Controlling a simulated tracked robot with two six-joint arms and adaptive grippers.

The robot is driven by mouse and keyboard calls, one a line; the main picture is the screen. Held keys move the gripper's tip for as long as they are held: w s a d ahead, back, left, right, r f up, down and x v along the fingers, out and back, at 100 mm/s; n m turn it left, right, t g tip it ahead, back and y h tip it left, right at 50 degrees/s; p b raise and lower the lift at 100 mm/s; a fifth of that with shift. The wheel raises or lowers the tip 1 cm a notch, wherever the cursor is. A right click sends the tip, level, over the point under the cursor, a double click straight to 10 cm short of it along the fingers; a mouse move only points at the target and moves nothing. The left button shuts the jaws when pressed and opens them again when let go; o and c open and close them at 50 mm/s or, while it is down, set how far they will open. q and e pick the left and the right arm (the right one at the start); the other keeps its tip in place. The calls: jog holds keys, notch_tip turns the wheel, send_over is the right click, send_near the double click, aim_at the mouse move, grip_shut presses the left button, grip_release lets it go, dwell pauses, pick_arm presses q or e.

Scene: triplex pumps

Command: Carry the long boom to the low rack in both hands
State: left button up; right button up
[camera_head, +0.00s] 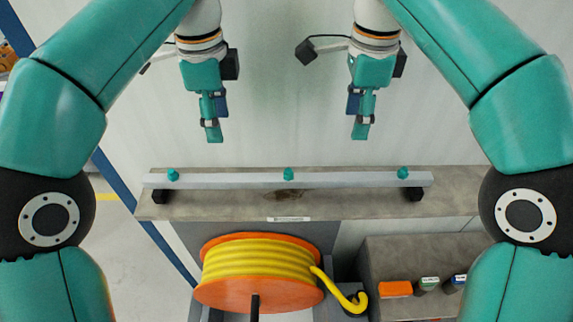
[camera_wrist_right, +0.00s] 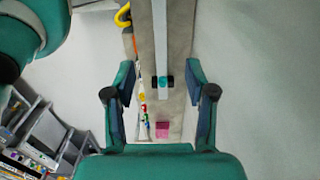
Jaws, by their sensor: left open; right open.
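The long boom (camera_head: 235,181) is a pale grey bar with teal knobs along its top. It lies level across black blocks on a grey-brown bench (camera_head: 350,206). My left gripper (camera_head: 212,137) is open and empty, above and behind the boom's left half. My right gripper (camera_head: 361,134) is open and empty, above and behind its right half. In the right wrist view the boom (camera_wrist_right: 159,35) runs down between the open fingers (camera_wrist_right: 158,100), apart from them. I cannot pick out the low rack for sure.
A yellow hose on an orange reel (camera_head: 258,275) stands in front of the bench. A lower grey block (camera_head: 420,250) at the right has an orange box (camera_head: 396,289) and small bottles (camera_head: 428,284) by it. A blue post (camera_head: 150,235) stands at the left. Open floor lies beyond it.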

aim_at(229, 177)
pick_arm(q)
jog(key=shift+a+r, duration=0.1)
jog(key=shift+a, duration=0.05)
pick_arm(e)
jog(key=shift+a+r, duration=0.1)
jog(key=shift+a, duration=0.05)
pick_arm(q)
notch_tip(229, 177, down, 17)
pick_arm(e)
notch_tip(229, 177, down, 17)
pick_arm(q)
grip_shut()
pick_arm(e)
grip_shut()
pick_arm(q)
jog(key=shift+r, duration=0.1)
pick_arm(e)
jog(key=shift+r, duration=0.1)
